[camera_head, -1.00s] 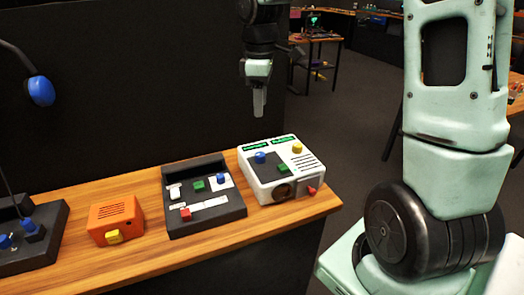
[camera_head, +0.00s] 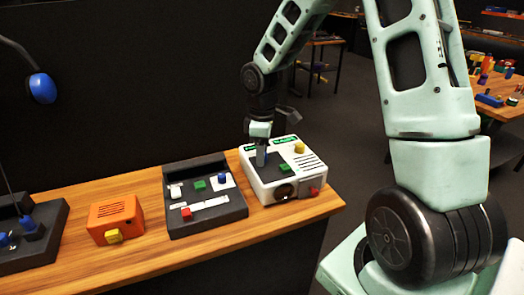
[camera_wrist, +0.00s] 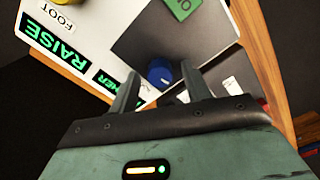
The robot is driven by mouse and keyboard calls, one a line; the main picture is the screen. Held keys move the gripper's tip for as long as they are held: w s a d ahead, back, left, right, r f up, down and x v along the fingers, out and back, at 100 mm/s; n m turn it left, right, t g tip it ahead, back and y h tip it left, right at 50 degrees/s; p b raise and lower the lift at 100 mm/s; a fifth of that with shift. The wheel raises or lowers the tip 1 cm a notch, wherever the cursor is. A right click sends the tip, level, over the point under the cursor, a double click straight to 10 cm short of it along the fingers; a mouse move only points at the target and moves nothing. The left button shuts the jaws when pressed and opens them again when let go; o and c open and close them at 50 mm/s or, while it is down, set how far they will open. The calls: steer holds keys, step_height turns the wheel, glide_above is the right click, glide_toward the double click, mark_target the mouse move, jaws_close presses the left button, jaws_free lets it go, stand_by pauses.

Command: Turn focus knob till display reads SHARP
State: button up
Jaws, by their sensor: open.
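A white device (camera_head: 310,155) with a dark top panel stands near the table's right end. Its two green-lettered displays (camera_head: 285,140) sit on the far edge; in the wrist view one display (camera_wrist: 50,41) reads RAISE, and the other is mostly hidden, ending in what looks like HER. I cannot read SHARP anywhere. My gripper (camera_head: 261,158) points down over the device. In the wrist view its open fingers (camera_wrist: 160,80) lie on either side of a blue knob (camera_wrist: 159,71); contact cannot be told. The fingers hide that knob in the head view. Which knob is focus is not legible.
The device also carries a yellow knob (camera_head: 299,147), a green button (camera_head: 284,169) and a red part (camera_head: 315,191). A black panel (camera_head: 235,206) with several controls stands left of it, then an orange box (camera_head: 125,210) and a black base (camera_head: 42,250). Bare wood lies in front.

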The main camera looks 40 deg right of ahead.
steer(key=c, duration=1)
steer(key=shift+m, duration=0.3)
steer(key=m+p, duration=0.1)
steer(key=m, duration=0.3)
steer(key=shift+m, duration=2.4)
steer(key=shift+w, duration=0.1)
steer(key=o, duration=1)
